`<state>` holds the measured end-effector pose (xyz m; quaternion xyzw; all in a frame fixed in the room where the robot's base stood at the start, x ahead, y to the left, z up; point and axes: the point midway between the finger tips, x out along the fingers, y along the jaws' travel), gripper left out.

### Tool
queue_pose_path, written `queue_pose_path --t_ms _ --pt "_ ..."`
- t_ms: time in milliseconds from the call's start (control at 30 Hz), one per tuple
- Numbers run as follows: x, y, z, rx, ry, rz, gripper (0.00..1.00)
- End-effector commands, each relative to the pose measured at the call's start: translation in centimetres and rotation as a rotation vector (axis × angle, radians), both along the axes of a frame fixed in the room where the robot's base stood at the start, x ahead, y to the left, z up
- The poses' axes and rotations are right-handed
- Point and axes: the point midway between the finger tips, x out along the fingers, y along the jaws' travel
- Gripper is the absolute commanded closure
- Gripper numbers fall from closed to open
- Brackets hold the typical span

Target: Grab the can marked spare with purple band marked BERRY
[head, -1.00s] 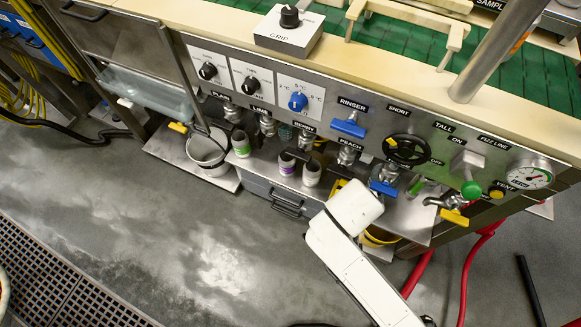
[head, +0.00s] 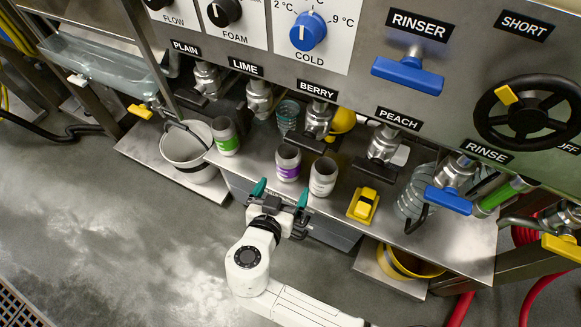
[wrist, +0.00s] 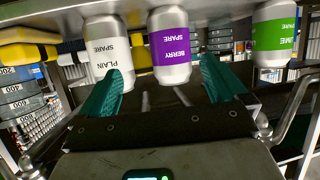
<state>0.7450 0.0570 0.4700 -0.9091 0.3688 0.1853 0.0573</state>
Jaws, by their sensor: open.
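The spare can with the purple BERRY band (head: 288,164) stands on the metal shelf between two other cans. It also shows in the wrist view (wrist: 171,48), with SPARE and BERRY readable on it. My gripper (head: 281,190) is open and empty, with green fingertips just in front of the shelf. In the wrist view, my gripper (wrist: 160,75) has its fingertips on either side of the BERRY can's position in the picture. The can appears beyond the tips; I cannot tell the exact gap.
A white PLAIN can (head: 323,177) stands close to the right of the BERRY can. A green LIME can (head: 226,136) stands to its left. A yellow object (head: 363,204) lies farther right on the shelf (head: 262,160). Taps hang above. A grey bucket (head: 187,150) stands at left.

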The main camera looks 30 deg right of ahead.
Motion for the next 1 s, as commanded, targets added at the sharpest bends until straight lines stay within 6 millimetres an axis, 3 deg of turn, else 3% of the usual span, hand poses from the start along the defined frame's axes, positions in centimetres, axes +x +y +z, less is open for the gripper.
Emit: queue_pose_path --t_ms 33,167,1000 --pt "0.2 0.6 -0.8 -0.003 -0.019 0.01 0.01" --pt "0.7 1.0 -1.1 -0.003 -0.049 0.017 0.01" --pt "7.6 -5.3 -4.4 -0.003 -0.05 0.017 0.01"
